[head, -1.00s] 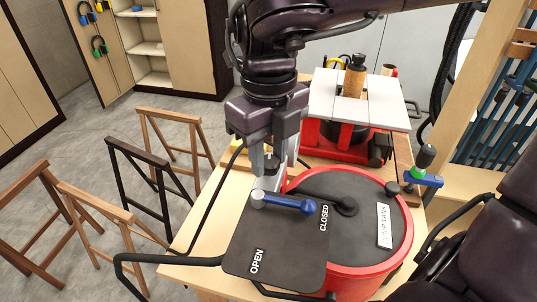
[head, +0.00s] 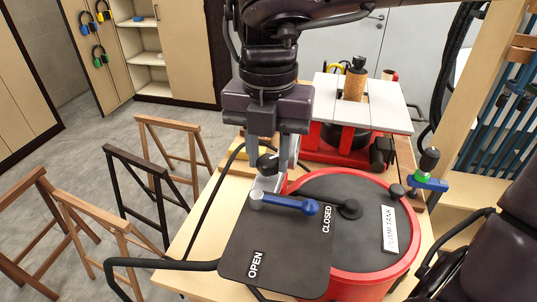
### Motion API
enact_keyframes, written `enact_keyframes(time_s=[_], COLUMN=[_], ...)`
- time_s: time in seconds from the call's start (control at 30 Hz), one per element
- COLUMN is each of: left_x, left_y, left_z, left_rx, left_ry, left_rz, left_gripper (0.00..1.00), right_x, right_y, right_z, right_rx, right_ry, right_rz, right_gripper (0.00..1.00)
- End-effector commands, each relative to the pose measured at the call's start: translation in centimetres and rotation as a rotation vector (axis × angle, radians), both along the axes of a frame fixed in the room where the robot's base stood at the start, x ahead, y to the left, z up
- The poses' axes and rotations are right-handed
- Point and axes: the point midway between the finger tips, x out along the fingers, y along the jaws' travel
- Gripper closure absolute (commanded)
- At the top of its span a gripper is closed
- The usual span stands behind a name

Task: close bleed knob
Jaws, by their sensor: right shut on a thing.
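The bleed knob (head: 267,163) is a small black knob on pale metal fittings, just behind the valve with the blue lever. My right gripper (head: 275,175) comes down from above and is shut on this knob; its fingers hide part of it. The blue lever (head: 290,204) lies across the top of the black plate (head: 262,262), its blue end beside the word CLOSED. OPEN is printed lower on the plate. My left gripper is out of view.
The red tank (head: 410,245) with a dark lid and white label stands right of the plate on a wooden bench (head: 195,240). A red machine with a white top (head: 385,112) is behind. Wooden sawhorses (head: 90,225) stand on the floor at left.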

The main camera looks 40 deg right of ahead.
Motion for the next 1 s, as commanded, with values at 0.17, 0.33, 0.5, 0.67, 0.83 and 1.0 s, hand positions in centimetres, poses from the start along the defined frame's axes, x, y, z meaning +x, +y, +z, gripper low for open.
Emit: enact_keyframes(time_s=[0.17,0.33,0.5,0.67,0.83,1.0], left_x=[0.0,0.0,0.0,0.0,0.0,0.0], left_y=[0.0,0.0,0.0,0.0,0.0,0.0], left_z=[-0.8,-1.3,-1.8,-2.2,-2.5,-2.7], left_rx=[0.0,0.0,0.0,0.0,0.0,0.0], left_ry=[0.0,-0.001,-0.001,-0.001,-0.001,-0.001], left_rz=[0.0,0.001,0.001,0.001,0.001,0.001], left_gripper=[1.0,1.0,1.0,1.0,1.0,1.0], right_x=[0.0,0.0,0.0,-0.1,-0.1,-0.1], right_y=[0.0,0.0,0.0,0.0,0.0,0.0], right_z=[-0.2,-0.3,-0.2,-0.2,-0.2,-0.1], right_rx=[0.001,0.0,0.0,0.001,0.0,0.0], right_ry=[0.002,0.002,0.002,0.003,0.004,0.004], right_rz=[-0.168,-0.329,-0.482,-0.608,-0.71,-0.778], right_gripper=[0.92,0.92,0.92,0.92,0.92,0.92])
